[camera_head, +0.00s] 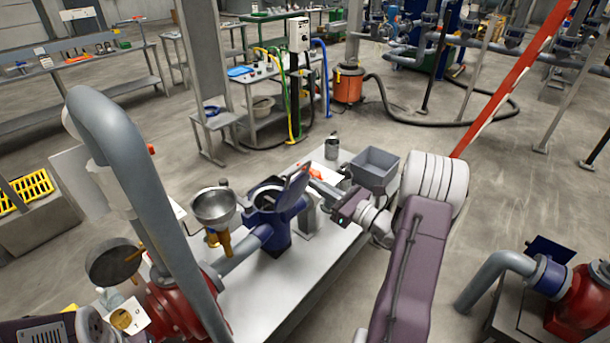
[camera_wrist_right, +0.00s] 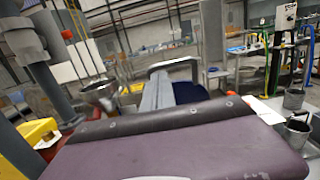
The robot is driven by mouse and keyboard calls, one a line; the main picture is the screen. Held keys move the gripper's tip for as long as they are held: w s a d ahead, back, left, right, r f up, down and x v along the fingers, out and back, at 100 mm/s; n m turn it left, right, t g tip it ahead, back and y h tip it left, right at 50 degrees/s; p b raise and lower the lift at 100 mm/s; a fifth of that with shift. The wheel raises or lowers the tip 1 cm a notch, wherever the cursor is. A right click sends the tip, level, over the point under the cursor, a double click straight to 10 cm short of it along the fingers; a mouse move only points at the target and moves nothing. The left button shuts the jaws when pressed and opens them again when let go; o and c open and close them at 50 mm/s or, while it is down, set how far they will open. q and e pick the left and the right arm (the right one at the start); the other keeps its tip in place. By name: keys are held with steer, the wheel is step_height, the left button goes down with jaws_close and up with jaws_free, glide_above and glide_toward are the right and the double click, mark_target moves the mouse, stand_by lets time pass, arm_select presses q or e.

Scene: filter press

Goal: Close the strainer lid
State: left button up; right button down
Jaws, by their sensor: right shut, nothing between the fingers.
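The strainer (camera_head: 272,222) is a blue cast body on the white bench, with its round top opening showing. Its blue-grey lid (camera_head: 297,186) stands raised and tilted at the right side of the opening. My right gripper (camera_head: 318,184) is shut and empty, just right of the raised lid; I cannot tell whether it touches. In the right wrist view my purple wrist shell fills the bottom. A dark blue part (camera_wrist_right: 190,92) shows beyond it, probably the lid, mostly hidden. My left gripper is not in view; part of that arm shows at the lower left.
A grey bin (camera_head: 375,168) and a metal jug (camera_head: 332,147) stand behind my right wrist. The bench front (camera_head: 290,285) is clear.

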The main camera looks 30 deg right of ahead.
steer(key=x, duration=0.4)
steer(key=shift+w+a+p, duration=0.15)
steer(key=shift+w+p, duration=0.2)
steer(key=shift+p, duration=0.05)
